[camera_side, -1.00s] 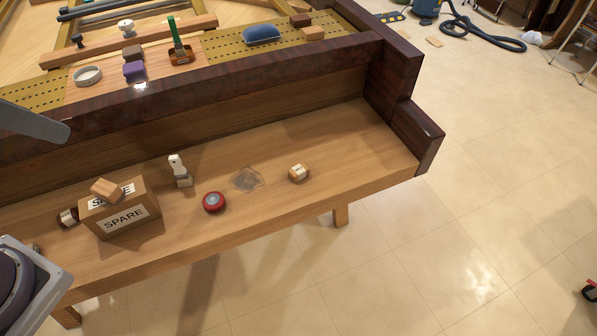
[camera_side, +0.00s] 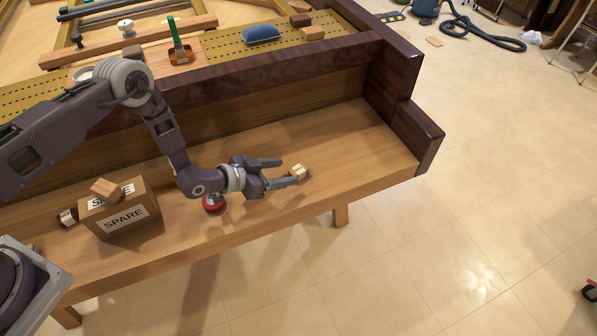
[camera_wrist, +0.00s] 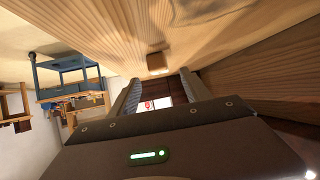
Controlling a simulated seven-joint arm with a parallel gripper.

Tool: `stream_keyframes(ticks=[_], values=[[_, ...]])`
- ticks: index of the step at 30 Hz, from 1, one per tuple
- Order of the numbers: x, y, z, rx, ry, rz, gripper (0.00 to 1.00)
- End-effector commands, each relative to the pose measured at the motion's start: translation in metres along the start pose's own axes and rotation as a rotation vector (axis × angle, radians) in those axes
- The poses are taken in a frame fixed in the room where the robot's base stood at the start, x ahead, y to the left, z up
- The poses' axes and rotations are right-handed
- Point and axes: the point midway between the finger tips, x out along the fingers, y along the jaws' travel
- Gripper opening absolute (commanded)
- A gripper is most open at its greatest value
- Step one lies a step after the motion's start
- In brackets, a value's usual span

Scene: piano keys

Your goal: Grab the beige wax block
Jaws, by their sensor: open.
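A small beige block (camera_side: 299,171) with a pale band lies on the wooden ledge, towards its right end. I take it for the wax block. My gripper (camera_side: 289,171) is low over the ledge, open and pointing right, with its fingertips just left of the block. In the wrist view, the block (camera_wrist: 157,63) shows just beyond and between the two fingertips (camera_wrist: 160,77). Nothing is between the fingers that I can see. I cannot tell whether a fingertip touches the block.
A red round tin (camera_side: 213,204) is partly hidden under my wrist. A cardboard SPARE box (camera_side: 122,219) with a wooden block (camera_side: 106,189) on top stands at left. The dark case wall (camera_side: 250,84) rises behind the ledge. The ledge right of the block is clear.

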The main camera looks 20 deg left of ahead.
Motion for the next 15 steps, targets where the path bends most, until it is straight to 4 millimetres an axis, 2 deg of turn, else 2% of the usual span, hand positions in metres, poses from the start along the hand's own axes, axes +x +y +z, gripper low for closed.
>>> stream_keyframes(ticks=[9,15], values=[[0.052,0.002,0.000,0.000,0.000,0.000,0.56],[0.066,0.001,0.000,-0.002,-0.002,-0.002,0.56]])
